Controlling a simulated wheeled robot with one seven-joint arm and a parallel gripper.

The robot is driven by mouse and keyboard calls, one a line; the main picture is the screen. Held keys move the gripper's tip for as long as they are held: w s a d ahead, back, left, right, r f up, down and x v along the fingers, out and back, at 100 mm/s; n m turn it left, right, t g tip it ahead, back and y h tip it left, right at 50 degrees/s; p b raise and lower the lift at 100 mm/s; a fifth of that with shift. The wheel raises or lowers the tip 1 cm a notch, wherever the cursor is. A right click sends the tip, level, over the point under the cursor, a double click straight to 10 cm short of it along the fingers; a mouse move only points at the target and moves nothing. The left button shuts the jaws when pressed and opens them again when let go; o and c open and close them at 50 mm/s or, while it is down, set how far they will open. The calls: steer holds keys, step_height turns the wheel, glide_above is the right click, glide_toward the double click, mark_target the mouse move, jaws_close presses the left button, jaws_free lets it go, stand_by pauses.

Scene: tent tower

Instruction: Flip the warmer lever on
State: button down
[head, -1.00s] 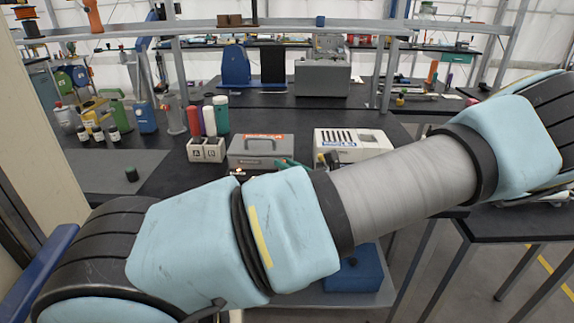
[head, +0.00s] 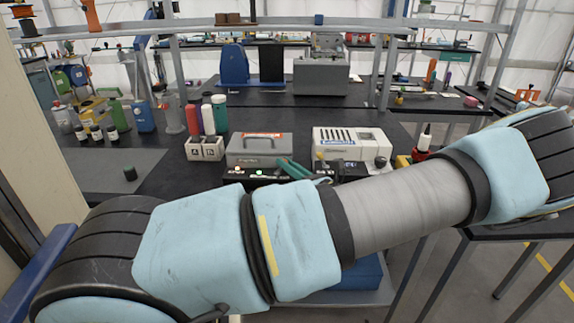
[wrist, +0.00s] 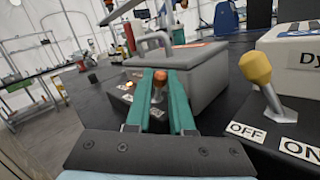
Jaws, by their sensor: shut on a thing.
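My gripper (wrist: 162,80) has two green fingers, closed on a short metal lever with an orange-brown knob (wrist: 159,76) in the wrist view. The lever rises from a dark panel in front of a grey case. In the head view my green fingers (head: 289,166) are partly visible at that panel (head: 237,176), behind my arm; the held lever is not clear there. A second lever with a yellow knob (wrist: 256,68) stands to the right in the wrist view, leaning left, beside an OFF plate (wrist: 246,131) and an ON plate (wrist: 300,150). I cannot tell which lever is the warmer's.
The grey case (head: 259,146) with a handle stands right behind the panel. A white machine (head: 345,142) stands to its right. A white rack (head: 205,148) and several bottles are to the left. My arm crosses the foreground and hides the bench's front edge.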

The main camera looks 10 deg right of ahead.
steer(key=c, duration=1.1)
jaws_free()
steer(key=shift+s+d+f, duration=0.2)
steer(key=shift+s+d, duration=0.15)
steer(key=shift+s, duration=0.05)
steer(key=b+v, duration=0.3)
steer(key=v, duration=0.6)
steer(key=shift+s+d+b, duration=0.2)
steer(key=shift+s+b, duration=0.1)
steer(key=shift+s, duration=0.05)
